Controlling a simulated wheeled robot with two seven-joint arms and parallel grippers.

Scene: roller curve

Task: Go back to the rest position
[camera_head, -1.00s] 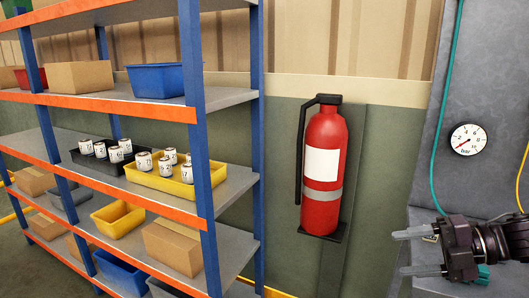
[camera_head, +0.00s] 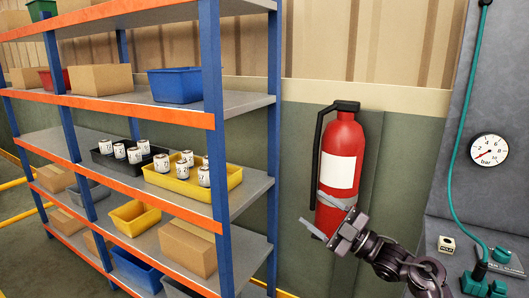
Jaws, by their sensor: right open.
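My right gripper (camera_head: 314,212) is in front of the lower part of the red fire extinguisher (camera_head: 341,150), its fingers pointing left. It is open and empty. Whether it touches the extinguisher cannot be told. Its dark arm comes in from the lower right. My left gripper is not in view.
Left stands a blue and orange shelf rack (camera_head: 212,120) holding a yellow tray (camera_head: 228,179) and a black tray (camera_head: 103,159) of white cans, bins and cardboard boxes. Right is a grey panel with a gauge (camera_head: 489,150), a green hose (camera_head: 455,160) and a small cream block (camera_head: 446,244).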

